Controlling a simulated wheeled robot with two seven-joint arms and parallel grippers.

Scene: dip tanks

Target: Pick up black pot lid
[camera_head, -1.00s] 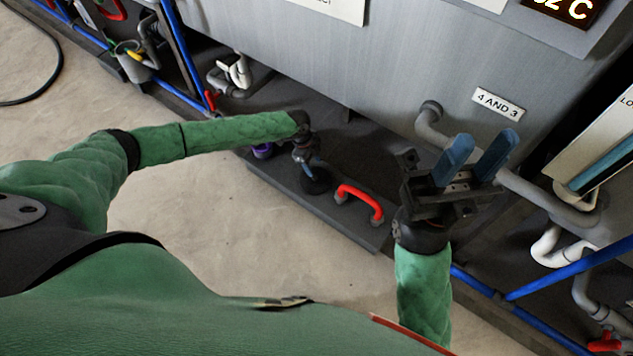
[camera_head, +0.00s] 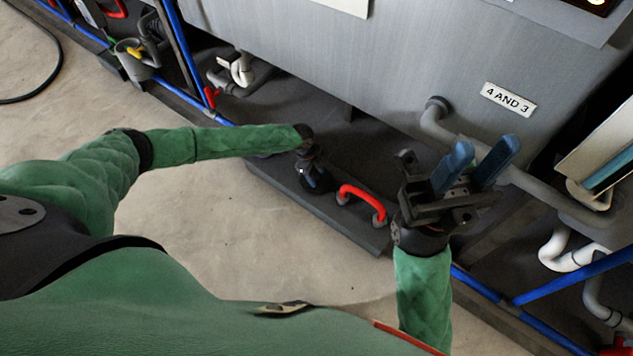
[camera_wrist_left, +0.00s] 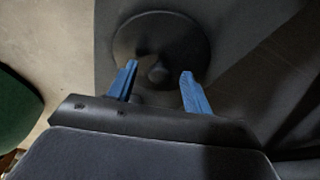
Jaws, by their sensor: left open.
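The black pot lid (camera_wrist_left: 160,32) is a round dark disc with a small knob (camera_wrist_left: 157,73) at its middle, seen in the left wrist view. It lies on a dark grey ledge. My left gripper (camera_wrist_left: 159,85) is open, with its two blue fingers pointing at the lid, one on each side of the knob. I cannot tell whether they touch it. In the head view my left gripper (camera_head: 316,180) points down at the ledge and mostly hides the lid. My right gripper (camera_head: 476,163) is open and empty, up at the right.
A red handle (camera_head: 362,198) stands on the dark ledge (camera_head: 320,212) just right of my left gripper. A large grey tank (camera_head: 340,60) rises behind it. Grey pipes (camera_head: 440,130) and blue rails (camera_head: 570,270) run near my right gripper. Bare floor (camera_head: 200,230) lies in front.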

